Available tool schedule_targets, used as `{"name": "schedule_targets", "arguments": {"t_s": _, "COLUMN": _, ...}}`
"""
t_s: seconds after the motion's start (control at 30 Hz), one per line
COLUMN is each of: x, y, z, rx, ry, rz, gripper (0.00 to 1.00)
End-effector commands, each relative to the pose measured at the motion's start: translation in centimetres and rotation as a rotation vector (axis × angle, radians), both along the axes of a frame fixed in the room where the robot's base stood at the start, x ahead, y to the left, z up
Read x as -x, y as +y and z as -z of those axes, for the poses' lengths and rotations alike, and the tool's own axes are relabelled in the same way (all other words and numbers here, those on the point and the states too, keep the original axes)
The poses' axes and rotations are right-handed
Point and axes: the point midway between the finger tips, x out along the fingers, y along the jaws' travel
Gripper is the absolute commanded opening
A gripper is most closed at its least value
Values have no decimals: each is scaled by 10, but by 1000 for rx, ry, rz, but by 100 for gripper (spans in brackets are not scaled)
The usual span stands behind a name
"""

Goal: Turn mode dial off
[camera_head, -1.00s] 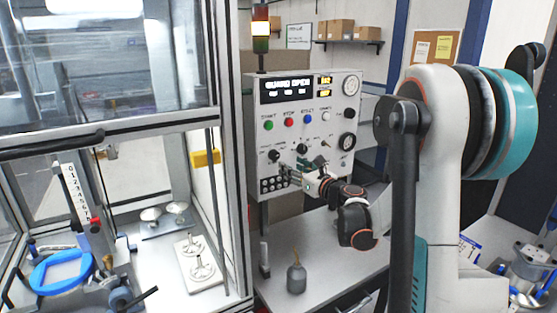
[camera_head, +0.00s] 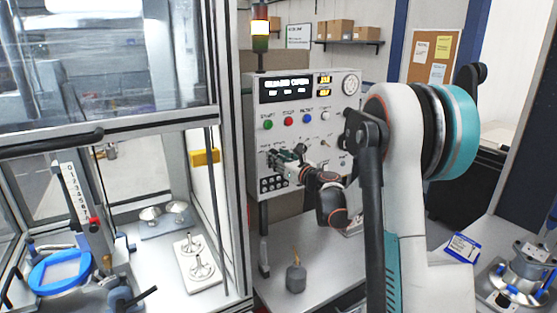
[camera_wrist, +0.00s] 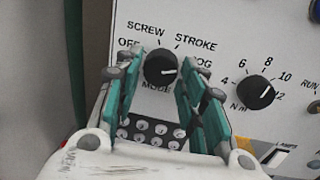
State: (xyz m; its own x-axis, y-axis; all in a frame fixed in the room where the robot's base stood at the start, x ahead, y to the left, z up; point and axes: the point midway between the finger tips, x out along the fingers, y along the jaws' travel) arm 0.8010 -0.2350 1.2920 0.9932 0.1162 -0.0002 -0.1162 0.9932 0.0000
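The mode dial (camera_wrist: 160,69) is a round black knob with a white pointer mark on the grey control panel (camera_head: 258,140). In the wrist view its mark points right, towards the JOG label, and OFF is at its upper left. My gripper (camera_wrist: 160,62) is open, with one teal finger on each side of the dial and the fingertips close to it. I cannot tell whether they touch it. In the head view my gripper (camera_head: 287,158) is at the lower left of the panel and the dial is hard to make out.
A second black dial (camera_wrist: 255,92), marked in N m, is right of the mode dial. A keypad (camera_wrist: 150,132) lies below, partly behind my fingers. Coloured buttons (camera_head: 289,121) and a display (camera_head: 288,87) are higher up. A machine enclosure (camera_head: 231,200) stands left of the panel.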

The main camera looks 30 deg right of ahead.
Motion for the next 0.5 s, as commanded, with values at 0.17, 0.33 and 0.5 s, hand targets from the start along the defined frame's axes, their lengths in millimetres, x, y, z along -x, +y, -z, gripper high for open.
{"name": "schedule_targets", "arguments": {"t_s": 0.17, "x": 0, "y": 0, "z": 0, "rx": 0, "ry": 0, "rz": 0, "gripper": 7}}
{"name": "schedule_targets", "arguments": {"t_s": 0.33, "x": 0, "y": 0, "z": 0, "rx": 7, "ry": 0, "rz": 0, "gripper": 7}}
{"name": "schedule_targets", "arguments": {"t_s": 0.5, "x": 0, "y": 0, "z": 0, "rx": 50, "ry": -2, "rz": 0, "gripper": 7}}
